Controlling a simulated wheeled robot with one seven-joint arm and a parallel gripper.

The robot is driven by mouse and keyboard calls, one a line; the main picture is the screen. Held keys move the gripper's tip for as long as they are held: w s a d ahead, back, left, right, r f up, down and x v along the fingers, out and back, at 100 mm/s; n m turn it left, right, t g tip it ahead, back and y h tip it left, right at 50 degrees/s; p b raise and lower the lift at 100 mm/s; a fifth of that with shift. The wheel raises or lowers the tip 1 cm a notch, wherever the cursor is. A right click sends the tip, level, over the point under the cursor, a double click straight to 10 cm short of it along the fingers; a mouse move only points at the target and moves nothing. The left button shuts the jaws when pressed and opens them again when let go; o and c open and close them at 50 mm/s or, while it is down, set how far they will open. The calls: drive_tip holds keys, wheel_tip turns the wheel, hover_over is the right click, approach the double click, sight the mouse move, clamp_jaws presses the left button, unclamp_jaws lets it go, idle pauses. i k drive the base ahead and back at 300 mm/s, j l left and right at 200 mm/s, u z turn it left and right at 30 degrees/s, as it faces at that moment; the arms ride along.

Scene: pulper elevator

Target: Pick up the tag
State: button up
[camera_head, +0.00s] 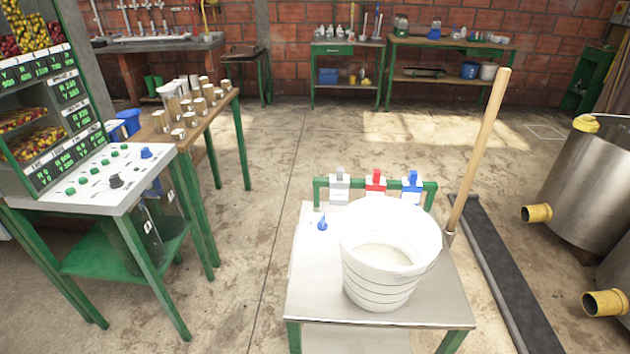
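No object is clearly readable as the tag. Three small pieces stand in a row at a green rail (318,190) behind the bucket: a grey-topped one (339,186), a red-topped one (376,184) and a blue-topped one (412,186), each with a white lower part. I cannot tell whether any of them is the tag. A small blue piece (322,224) sits on the light table (312,290), left of the bucket. My gripper is not in view.
A white bucket (382,285) with pale contents stands on the light table. A control panel (100,180) and a bench with cups (170,134) are at left; metal tanks (585,190) at right. Floor beyond the table is clear.

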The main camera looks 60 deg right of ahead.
sight(339, 192)
drive_tip(key=i+z, duration=0.4)
drive_tip(key=i+l+z, duration=0.15)
drive_tip(key=z, duration=0.25)
drive_tip(key=i+z, duration=0.4)
drive_tip(key=i+l+z, duration=0.1)
drive_tip(key=z, duration=0.3)
drive_tip(key=i+j+z, duration=0.1)
drive_tip(key=i+z, duration=0.15)
drive_tip(key=z, duration=0.15)
